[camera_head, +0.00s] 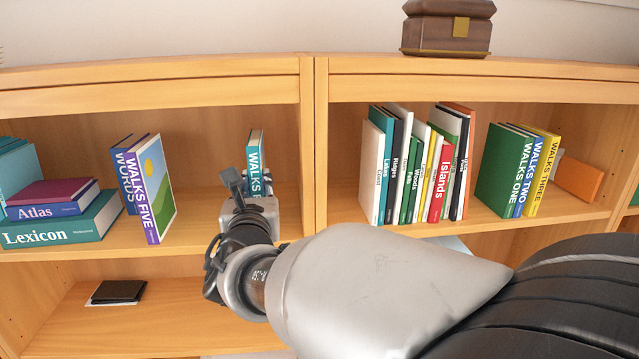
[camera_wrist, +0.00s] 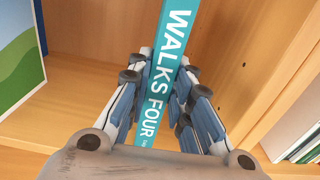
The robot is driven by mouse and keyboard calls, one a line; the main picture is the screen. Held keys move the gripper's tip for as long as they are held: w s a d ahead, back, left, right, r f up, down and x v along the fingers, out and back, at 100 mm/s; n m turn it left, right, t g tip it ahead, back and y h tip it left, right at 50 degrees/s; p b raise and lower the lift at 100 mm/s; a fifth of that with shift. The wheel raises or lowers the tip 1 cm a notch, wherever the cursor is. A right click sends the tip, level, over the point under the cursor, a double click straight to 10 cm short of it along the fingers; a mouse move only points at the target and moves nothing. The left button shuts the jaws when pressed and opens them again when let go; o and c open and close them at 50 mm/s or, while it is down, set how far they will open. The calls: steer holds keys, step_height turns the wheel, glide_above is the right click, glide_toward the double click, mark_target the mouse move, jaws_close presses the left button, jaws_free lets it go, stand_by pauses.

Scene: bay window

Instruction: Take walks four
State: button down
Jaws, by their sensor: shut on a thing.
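The teal book Walks Four (camera_head: 255,152) stands upright near the right end of the left upper shelf compartment. In the wrist view its spine (camera_wrist: 172,50) runs between my fingers, with the title readable. My gripper (camera_wrist: 164,92) is shut on this book, one finger on each side of the spine. In the head view my gripper (camera_head: 248,190) is in front of the book and hides its lower part. Whether the book's bottom touches the shelf board is hidden.
Walks Five (camera_head: 150,195) stands to the left, beside Words (camera_head: 128,178). Lexicon (camera_head: 60,232) and Atlas (camera_head: 50,207) lie stacked further left. The upright divider (camera_head: 314,150) is close on the right. Beyond it stand several books, with Walks One, Two and Three (camera_head: 540,180) on the right.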

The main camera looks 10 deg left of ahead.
steer(key=shift+r, duration=0.5)
stand_by(0.6)
